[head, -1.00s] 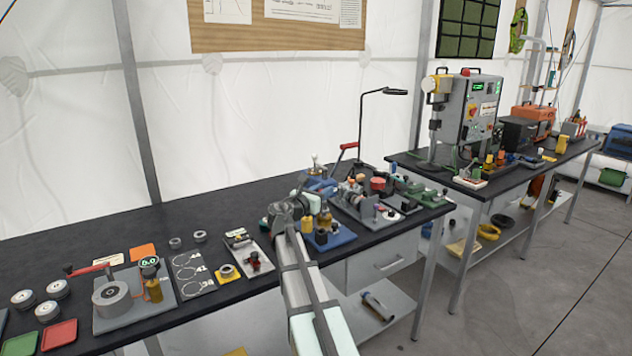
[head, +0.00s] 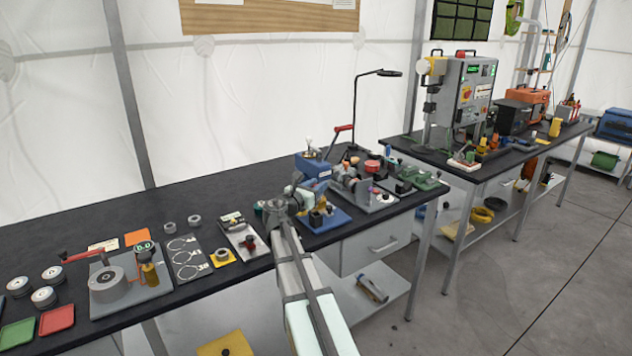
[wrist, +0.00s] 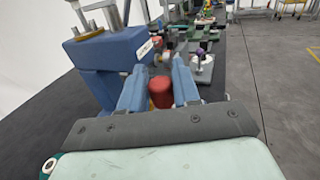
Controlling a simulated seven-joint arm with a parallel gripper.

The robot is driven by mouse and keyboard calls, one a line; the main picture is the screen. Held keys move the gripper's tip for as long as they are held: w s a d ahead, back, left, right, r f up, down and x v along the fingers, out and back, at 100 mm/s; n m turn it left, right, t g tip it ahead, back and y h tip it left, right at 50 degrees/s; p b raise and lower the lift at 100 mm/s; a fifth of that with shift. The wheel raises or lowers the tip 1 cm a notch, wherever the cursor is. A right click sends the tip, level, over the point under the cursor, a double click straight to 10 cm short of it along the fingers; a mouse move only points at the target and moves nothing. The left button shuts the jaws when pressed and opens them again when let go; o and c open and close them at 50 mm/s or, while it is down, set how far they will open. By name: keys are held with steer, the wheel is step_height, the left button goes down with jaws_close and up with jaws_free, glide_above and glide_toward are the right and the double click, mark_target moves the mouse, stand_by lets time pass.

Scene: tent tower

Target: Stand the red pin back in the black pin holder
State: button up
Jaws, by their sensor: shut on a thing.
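In the wrist view the two blue fingers of my gripper (wrist: 158,72) stand on either side of a red cylinder, which looks like the red pin (wrist: 160,92). The gripper is shut on it. In the head view my gripper (head: 292,196) is in front of a blue hand press (head: 312,165), over the left side of a blue base plate (head: 335,221) at the bench's front. The red pin cannot be made out there. Small dark blocks stand on that plate, but I cannot tell whether one is the black pin holder.
The blue press (wrist: 100,55) rises close to the left finger in the wrist view. A grey plate with a red knob (head: 240,240) lies left of my gripper. Grey and green fixtures (head: 415,178) crowd the bench to the right. Bare black bench top (head: 150,215) lies at back left.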

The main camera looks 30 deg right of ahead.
steer(key=shift+f, duration=0.65)
steer(key=shift+f, duration=2.65)
stand_by(1.2)
steer(key=o, duration=1.1)
steer(key=v, duration=1.3)
steer(key=shift+a, duration=0.4)
steer(key=shift+s, duration=0.15)
